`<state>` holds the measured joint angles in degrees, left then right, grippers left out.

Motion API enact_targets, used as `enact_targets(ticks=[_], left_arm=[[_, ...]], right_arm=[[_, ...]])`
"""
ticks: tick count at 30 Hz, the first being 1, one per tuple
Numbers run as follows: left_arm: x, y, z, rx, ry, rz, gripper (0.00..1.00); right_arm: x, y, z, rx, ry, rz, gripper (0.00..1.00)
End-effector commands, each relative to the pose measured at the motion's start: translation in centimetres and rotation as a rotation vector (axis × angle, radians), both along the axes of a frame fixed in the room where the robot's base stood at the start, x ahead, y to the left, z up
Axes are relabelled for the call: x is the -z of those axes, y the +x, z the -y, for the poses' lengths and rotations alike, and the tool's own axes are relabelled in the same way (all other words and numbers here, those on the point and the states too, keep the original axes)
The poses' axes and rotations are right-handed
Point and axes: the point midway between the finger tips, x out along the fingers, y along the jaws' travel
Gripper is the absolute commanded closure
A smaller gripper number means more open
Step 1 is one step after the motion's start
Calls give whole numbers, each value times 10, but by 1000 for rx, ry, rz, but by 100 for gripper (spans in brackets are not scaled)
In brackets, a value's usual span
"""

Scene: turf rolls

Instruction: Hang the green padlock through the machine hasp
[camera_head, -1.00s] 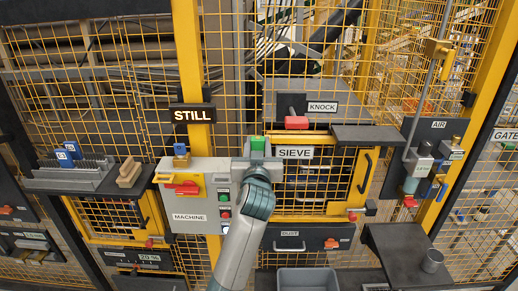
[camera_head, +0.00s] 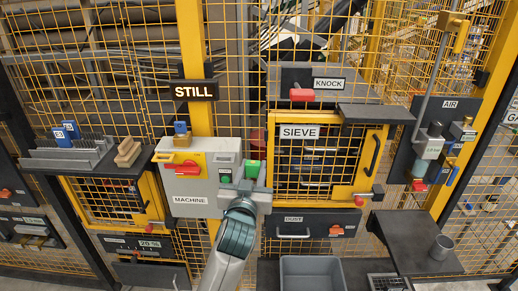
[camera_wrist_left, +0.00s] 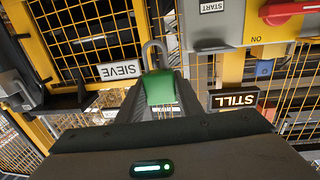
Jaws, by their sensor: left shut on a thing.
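The green padlock (camera_head: 252,169) is held in my left gripper (camera_head: 246,183), just right of the machine box. In the left wrist view the green padlock (camera_wrist_left: 160,88) sits between the fingers, its grey shackle (camera_wrist_left: 153,48) pointing away from the gripper. My left gripper (camera_wrist_left: 160,108) is shut on its body. The machine box (camera_head: 190,200) carries a red switch handle (camera_head: 175,168) on a yellow plate. The handle also shows at the wrist view's top right (camera_wrist_left: 288,10). I cannot clearly make out the hasp. The shackle looks apart from the box. My right gripper is not in view.
The SIEVE door (camera_head: 325,160) with yellow frame and mesh stands right of the gripper. A blue-topped padlock (camera_head: 180,131) is above the box. A STILL sign (camera_head: 194,91) hangs on the yellow post. A grey bin (camera_head: 311,273) and dark shelf (camera_head: 415,240) lie lower right.

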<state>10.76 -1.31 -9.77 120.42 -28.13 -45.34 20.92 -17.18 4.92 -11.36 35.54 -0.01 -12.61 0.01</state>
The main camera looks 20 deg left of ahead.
Motion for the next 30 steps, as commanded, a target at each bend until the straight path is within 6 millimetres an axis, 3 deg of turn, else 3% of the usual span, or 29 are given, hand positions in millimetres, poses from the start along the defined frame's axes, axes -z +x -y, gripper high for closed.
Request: enact_targets(ticks=[1,6,9,16,30], left_arm=[[32,-17,0,18,0,-3,92],[82,-68,4,84,0,-2,92],[102,-94,6,118,-2,1,92],[120,-128,11,165,-5,6,92],[120,-132,12,171,-6,7,92]], right_arm=[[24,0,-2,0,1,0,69],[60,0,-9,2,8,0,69],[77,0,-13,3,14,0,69],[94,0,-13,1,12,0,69],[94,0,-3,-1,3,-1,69]])
